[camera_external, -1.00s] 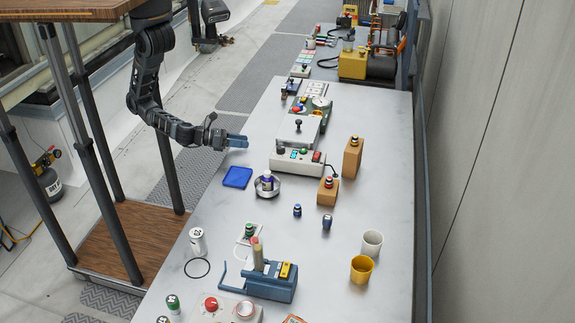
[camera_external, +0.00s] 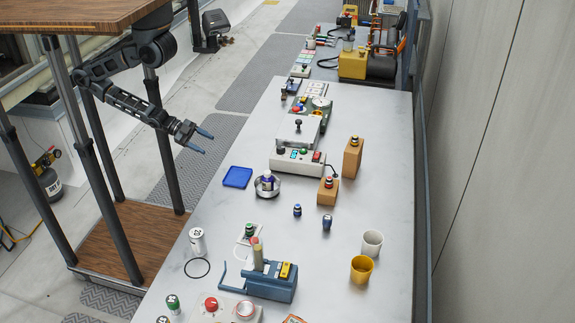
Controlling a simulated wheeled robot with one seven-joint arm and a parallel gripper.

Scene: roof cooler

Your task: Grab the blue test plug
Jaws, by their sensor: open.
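Two small blue plug-like pieces stand on the grey table (camera_external: 345,290), right of its middle. One blue piece (camera_external: 297,211) has a dark top. The other, a darker blue-grey piece (camera_external: 327,223), stands just to its right. Both are too small to tell for sure which is the test plug. My gripper (camera_external: 206,142) is open and empty, with its blue fingers apart. It is in the air near the table's left edge, well up and left of both pieces, touching nothing.
A blue tray (camera_external: 237,177) and a round metal dish (camera_external: 267,193) with a bottle lie left of the pieces.

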